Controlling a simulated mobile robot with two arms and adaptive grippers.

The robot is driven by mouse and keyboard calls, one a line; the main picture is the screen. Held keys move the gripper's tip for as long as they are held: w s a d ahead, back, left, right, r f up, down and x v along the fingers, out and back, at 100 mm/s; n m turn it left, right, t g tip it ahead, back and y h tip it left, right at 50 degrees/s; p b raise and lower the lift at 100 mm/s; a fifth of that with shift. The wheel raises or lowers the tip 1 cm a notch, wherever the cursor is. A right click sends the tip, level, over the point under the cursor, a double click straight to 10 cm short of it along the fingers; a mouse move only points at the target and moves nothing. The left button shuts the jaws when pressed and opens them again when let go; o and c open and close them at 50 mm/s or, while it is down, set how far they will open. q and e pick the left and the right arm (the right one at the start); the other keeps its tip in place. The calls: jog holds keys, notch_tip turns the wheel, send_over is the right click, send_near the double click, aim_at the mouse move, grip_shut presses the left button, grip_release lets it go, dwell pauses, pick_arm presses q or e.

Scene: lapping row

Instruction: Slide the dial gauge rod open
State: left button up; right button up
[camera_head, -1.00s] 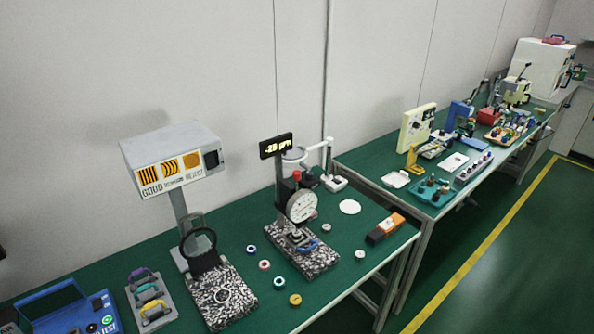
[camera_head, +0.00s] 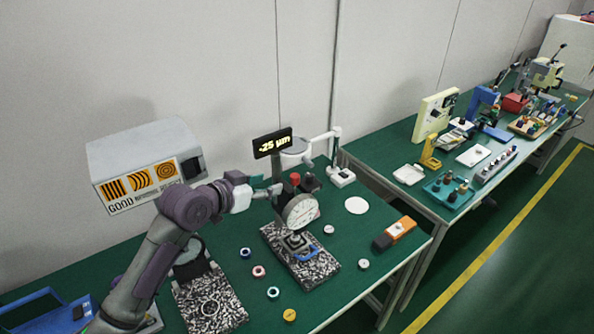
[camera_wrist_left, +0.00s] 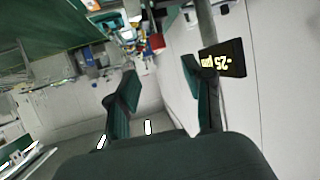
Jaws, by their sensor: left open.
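The dial gauge (camera_head: 301,212) has a round white face and stands on a stand over a speckled black-and-white base (camera_head: 318,268). A red cap (camera_head: 295,178) tops it. The gauge's rod is too small to make out clearly, and I cannot tell its position. My left gripper (camera_head: 272,190) is just left of the gauge, near the height of the red cap. In the left wrist view its two dark fingers (camera_wrist_left: 163,90) are spread apart with nothing held between them. A black display (camera_head: 273,143) reading -25 µm is above the gauge; it also shows in the left wrist view (camera_wrist_left: 232,58). My right gripper is out of view.
A grey lamp box (camera_head: 145,160) stands behind my left arm, and its magnifier is partly hidden. Several small rings lie on the green table (camera_head: 235,300) in front. An orange-and-black block (camera_head: 396,233) and a white disc (camera_head: 356,205) lie to the right.

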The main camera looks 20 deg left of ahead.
aim_at(293, 178)
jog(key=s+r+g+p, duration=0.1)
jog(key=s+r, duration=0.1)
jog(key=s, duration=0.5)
pick_arm(q)
jog(key=x, duration=0.7)
jog(key=shift+w+d+p, duration=0.1)
jog(key=shift+p, duration=0.25)
jog(key=x, duration=0.3)
jog(key=shift+w+d+f+p, duration=0.1)
jog(key=shift+w+f+p, duration=0.1)
jog(key=shift+p, duration=0.1)
jog(key=shift+w+d+f, duration=0.1)
jog(key=shift+w, duration=0.05)
jog(key=shift+w+f, duration=0.15)
jog(key=shift+w, duration=0.05)
jog(key=shift+s, duration=0.1)
jog(key=c, duration=0.8)
grip_shut()
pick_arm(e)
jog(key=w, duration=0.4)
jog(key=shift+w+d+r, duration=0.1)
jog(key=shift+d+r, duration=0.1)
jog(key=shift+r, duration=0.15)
